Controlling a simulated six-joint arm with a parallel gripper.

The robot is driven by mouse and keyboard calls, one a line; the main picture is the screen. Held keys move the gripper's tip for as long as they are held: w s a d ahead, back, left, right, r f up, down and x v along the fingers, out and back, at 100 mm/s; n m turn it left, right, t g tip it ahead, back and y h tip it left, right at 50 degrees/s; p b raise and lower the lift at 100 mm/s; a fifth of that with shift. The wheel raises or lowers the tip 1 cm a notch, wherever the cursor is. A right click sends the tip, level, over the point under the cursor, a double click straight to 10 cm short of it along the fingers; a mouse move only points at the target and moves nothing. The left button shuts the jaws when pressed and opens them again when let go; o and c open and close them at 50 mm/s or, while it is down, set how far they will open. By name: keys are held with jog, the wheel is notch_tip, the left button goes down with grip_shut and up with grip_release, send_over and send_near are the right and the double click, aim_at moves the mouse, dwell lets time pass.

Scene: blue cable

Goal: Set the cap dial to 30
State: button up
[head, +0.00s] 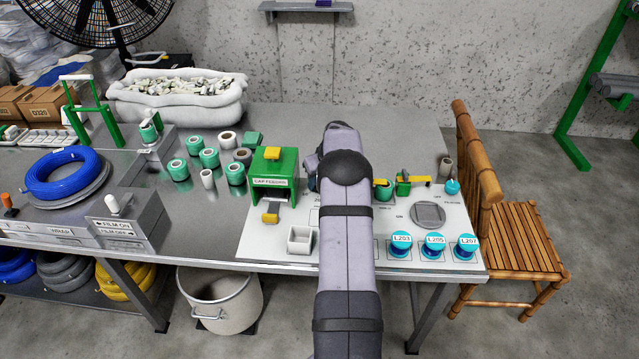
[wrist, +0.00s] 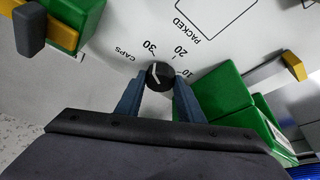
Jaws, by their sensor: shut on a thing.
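The cap dial (wrist: 160,76) is a small black round knob with a white mark, set in a white panel printed CAPS, 30, 20 and 10. In the wrist view the white mark seems to lean to the upper left, roughly toward the 30; its exact setting is hard to tell. My gripper (wrist: 159,84) has its two blue-grey fingers on either side of the knob, shut on it.
The green cap feeder (head: 283,160) stands left of my arm on the white panel (head: 345,258). In the wrist view green blocks (wrist: 218,92) stand close right of the fingers.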

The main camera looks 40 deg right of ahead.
jog(key=o, duration=1.1)
jog(key=shift+c, duration=0.2)
jog(key=shift+r, duration=0.1)
jog(key=b+v, duration=0.1)
jog(key=v, duration=0.6)
